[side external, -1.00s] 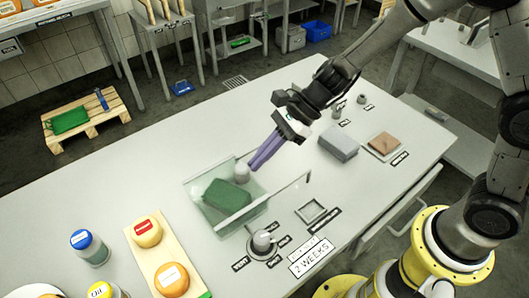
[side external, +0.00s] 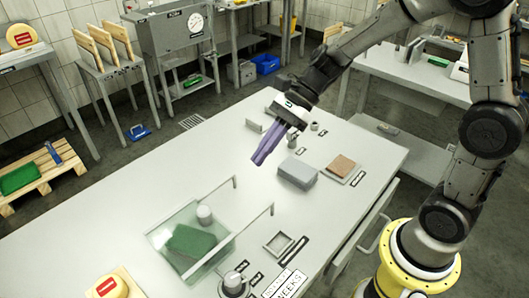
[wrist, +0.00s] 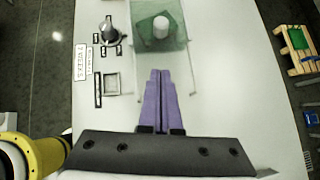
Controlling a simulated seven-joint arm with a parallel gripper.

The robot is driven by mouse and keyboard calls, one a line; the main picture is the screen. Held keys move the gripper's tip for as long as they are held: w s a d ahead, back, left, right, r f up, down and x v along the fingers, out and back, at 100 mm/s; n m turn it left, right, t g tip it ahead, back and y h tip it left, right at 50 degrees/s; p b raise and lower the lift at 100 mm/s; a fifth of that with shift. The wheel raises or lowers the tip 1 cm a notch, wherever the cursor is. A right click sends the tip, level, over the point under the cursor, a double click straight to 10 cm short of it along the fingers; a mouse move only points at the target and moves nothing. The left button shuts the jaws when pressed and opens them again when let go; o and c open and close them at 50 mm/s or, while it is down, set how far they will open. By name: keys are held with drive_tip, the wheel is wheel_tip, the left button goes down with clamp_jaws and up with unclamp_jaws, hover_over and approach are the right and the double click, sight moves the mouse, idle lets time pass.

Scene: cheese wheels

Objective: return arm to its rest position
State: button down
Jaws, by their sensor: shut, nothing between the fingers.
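My gripper (side external: 258,160) has purple fingers and is raised above the far part of the white table (side external: 350,142). Its fingers are together with nothing between them, as the wrist view (wrist: 161,75) also shows. In the side view it is left of and above the grey block (side external: 297,173), apart from everything on the table.
A clear tray (side external: 160,238) holds a green block (side external: 190,240) and a white-grey cylinder (side external: 205,214). A brown block (side external: 342,165), a small square frame (side external: 278,243) and a grey knobbed piece (side external: 233,284) are on the table.

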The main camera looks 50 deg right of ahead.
drive_tip(key=s+d+r+n+t+h, duration=0.1)
drive_tip(key=s+r+n+t+h, duration=0.15)
drive_tip(key=s+r+n, duration=0.5)
drive_tip(key=s+d+f+n+t+h, duration=0.1)
drive_tip(key=s+d+n+h, duration=0.5)
drive_tip(key=s+d+n, duration=0.4)
drive_tip(key=s+n, duration=0.1)
drive_tip(key=n, duration=0.1)
drive_tip(key=shift+s+d+n, duration=0.2)
drive_tip(key=shift+d+n, duration=0.15)
drive_tip(key=shift+d, duration=0.05)
